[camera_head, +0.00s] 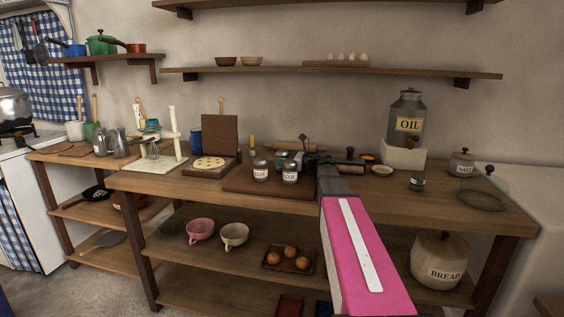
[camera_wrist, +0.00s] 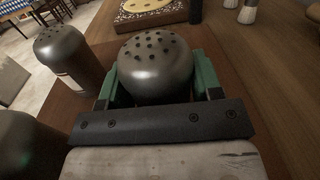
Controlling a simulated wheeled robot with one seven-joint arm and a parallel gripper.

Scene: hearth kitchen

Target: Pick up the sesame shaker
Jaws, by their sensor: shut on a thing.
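My gripper (camera_wrist: 155,90) is shut on a shaker with a domed, pierced metal lid (camera_wrist: 155,62), standing upright between its green fingers. Its label is hidden, so I cannot read whether it is the sesame one. In the head view my gripper (camera_head: 283,159) is behind two labelled shakers on the worktop, the left one (camera_head: 260,170) and the right one (camera_head: 290,172), whose small labels I cannot read surely. In the wrist view one similar shaker (camera_wrist: 68,58) stands to the left, apart from the fingers, and another dark rounded body (camera_wrist: 25,145) shows at the lower left.
The shakers stand on a brown board (camera_head: 255,187) on the wooden worktop (camera_head: 455,193). A round flat dough on a board (camera_head: 208,163) lies left. A rolling pin (camera_head: 297,147) lies behind.

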